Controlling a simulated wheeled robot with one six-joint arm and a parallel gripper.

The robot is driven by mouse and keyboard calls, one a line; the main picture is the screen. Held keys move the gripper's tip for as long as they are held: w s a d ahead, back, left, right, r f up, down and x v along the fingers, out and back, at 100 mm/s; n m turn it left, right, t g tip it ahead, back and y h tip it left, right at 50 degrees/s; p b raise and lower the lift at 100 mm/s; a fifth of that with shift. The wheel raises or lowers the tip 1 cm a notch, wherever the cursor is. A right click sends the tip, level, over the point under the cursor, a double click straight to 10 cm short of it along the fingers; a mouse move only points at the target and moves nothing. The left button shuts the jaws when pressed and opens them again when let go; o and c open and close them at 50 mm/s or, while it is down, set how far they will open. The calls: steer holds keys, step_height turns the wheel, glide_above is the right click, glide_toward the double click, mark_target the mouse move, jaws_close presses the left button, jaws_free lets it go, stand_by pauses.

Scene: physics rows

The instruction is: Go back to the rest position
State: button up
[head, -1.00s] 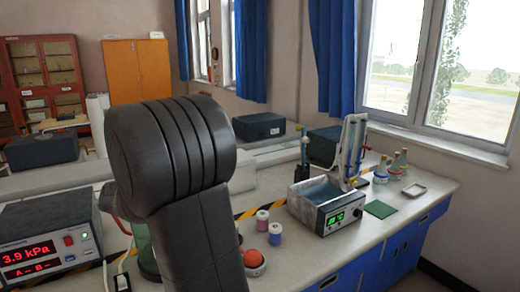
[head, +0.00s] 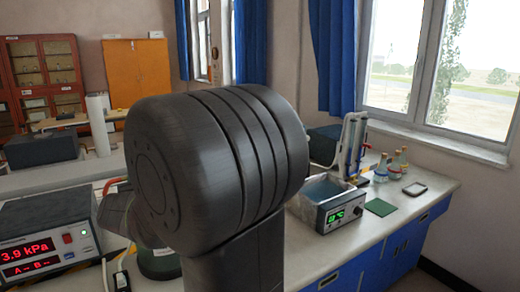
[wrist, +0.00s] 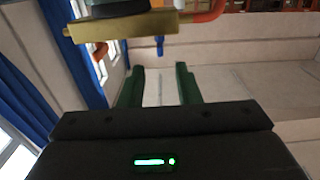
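My gripper (wrist: 159,86) shows in the wrist view as two green fingers standing apart above a dark housing with a green light. Nothing shows between the fingers, only a pale surface behind them. My gripper is not in the head view, where my own dark arm link fills the middle and hides much of the bench.
The bench holds a red-lit pressure meter (head: 42,247), a green-lit bath (head: 340,214), several bottles, a green pad (head: 380,207) and a small tray (head: 415,189). In the wrist view, a brass-coloured bar (wrist: 125,27) with an orange tube is near the fingers.

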steer(key=v, duration=0.6)
steer(key=x, duration=1.4)
steer(key=shift+w+a+f, duration=0.2)
steer(key=shift+w+f, duration=0.1)
steer(key=shift+w, duration=0.05)
steer(key=shift+s+d+r+n+y+b, duration=0.15)
steer(key=shift+n+y+b, duration=0.2)
steer(key=shift+b, duration=0.5)
steer(key=shift+g+y+b, duration=0.35)
steer(key=shift+g, duration=0.05)
steer(key=shift+w+d+r+n, duration=0.15)
steer(key=shift+w+r+n, duration=0.05)
steer(key=shift+n, duration=0.15)
steer(key=shift+g+y, duration=0.3)
steer(key=shift+y, duration=0.1)
steer(key=shift+n+g+y+p, duration=0.3)
steer(key=shift+n+p, duration=0.1)
steer(key=shift+p, duration=0.15)
steer(key=b+v, duration=0.2)
steer(key=v, duration=1.1)
steer(key=shift+s, duration=0.25)
steer(key=shift+d, duration=0.15)
